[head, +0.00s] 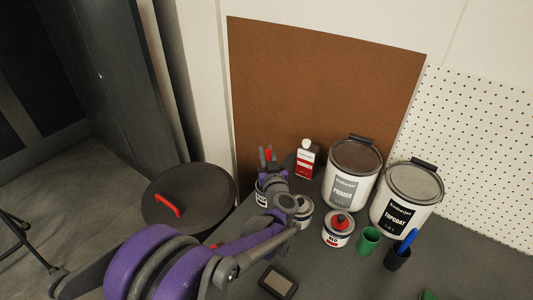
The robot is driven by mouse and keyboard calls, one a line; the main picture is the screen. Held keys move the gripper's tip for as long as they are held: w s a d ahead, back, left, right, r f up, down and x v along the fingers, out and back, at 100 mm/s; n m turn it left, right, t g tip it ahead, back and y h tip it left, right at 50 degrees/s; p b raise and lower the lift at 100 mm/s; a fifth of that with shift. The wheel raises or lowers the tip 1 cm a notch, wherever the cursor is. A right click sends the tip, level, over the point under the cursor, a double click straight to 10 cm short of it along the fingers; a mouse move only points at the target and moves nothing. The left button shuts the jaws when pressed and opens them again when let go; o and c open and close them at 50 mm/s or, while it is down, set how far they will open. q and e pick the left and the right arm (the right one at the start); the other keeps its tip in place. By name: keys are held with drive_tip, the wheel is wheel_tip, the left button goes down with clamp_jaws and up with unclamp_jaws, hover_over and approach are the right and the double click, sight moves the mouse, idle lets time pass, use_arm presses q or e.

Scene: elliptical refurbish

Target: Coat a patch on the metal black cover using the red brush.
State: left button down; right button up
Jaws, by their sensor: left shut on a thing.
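My left gripper (268,158) is beyond the arm's bend, near the front of the brown board. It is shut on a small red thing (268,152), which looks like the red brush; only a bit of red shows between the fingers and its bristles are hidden. A white can (262,197) shows just below the gripper, partly covered by it. A round black cover (205,187) lies to the left of the gripper, with a red bar like a handle (167,206) on top. The gripper is apart from this cover. My right gripper is not in view.
A dark small box (279,281) lies in front.

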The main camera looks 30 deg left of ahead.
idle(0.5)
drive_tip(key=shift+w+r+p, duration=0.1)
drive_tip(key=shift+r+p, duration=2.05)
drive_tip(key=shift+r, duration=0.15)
use_arm(q)
wheel_tip(320, 180, up, 7)
